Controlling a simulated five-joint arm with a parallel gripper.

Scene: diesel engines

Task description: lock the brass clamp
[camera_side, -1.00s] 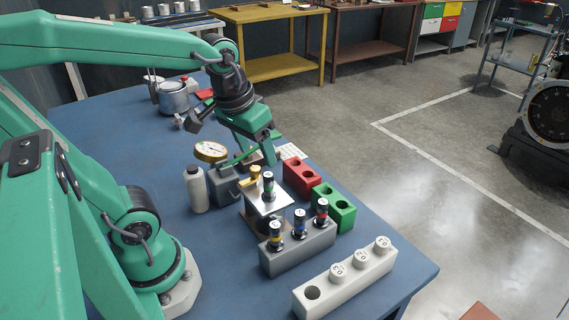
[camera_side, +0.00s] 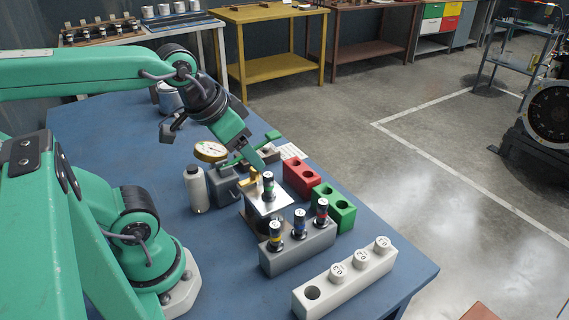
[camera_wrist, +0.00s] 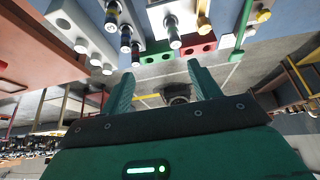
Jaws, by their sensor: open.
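The brass clamp (camera_side: 249,178) sits at the back left edge of a silver plate on a small stand, beside an upright dark and silver injector (camera_side: 268,187). The clamp also shows near the top of the wrist view (camera_wrist: 203,22), right of that injector. My gripper (camera_side: 257,159) is above and just behind the clamp, tilted down toward it. Its fingers are apart and empty in the wrist view (camera_wrist: 160,70). I cannot tell from the side view whether a fingertip touches the clamp.
A grey rack (camera_side: 298,249) with several injectors stands in front. A white block (camera_side: 347,278), a green block (camera_side: 334,207) and a red block (camera_side: 301,178) lie right. A gauge (camera_side: 210,152) and a green lever (camera_side: 271,136) are close to my gripper. A white bottle (camera_side: 197,190) stands left.

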